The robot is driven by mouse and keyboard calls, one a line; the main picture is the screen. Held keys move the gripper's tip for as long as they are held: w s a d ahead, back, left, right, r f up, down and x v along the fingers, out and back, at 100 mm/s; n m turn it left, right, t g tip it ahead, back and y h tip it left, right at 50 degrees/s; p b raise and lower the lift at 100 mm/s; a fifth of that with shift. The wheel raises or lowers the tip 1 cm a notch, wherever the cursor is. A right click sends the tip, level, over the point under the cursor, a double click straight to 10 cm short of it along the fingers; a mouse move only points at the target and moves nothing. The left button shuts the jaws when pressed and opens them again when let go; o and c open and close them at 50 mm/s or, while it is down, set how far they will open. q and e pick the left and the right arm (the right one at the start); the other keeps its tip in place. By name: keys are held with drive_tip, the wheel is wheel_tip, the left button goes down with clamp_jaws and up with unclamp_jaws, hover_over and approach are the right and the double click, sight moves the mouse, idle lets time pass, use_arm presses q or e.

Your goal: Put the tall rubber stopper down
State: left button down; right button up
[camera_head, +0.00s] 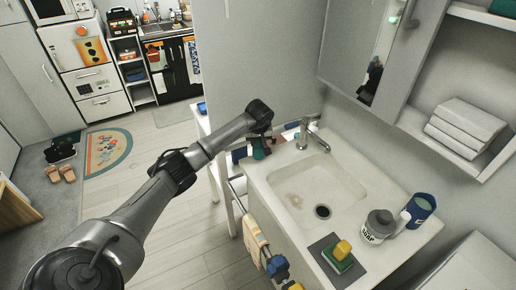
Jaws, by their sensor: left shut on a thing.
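My left arm reaches in from the lower left. Its left gripper (262,141) points down at the back left corner of the washbasin (259,173), left of the tap. It is shut on the tall rubber stopper, which is small and mostly hidden by the dark fingers here. Dark green and red bits show around the fingertips; I cannot tell which belong to the stopper. I cannot tell whether the stopper touches the surface below. My right gripper is out of view.
The tap (312,133) stands close to the right of the gripper. A mirror cabinet (375,45) is above.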

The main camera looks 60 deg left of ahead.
sight(258, 148)
use_arm(q)
drive_tip(key=shift+f, duration=1.95)
drive_tip(key=shift+f, duration=0.2)
drive_tip(key=c, duration=0.8)
unclamp_jaws()
drive_tip(key=shift+o, duration=0.2)
drive_tip(key=shift+r, duration=0.1)
drive_tip(key=v, duration=1.2)
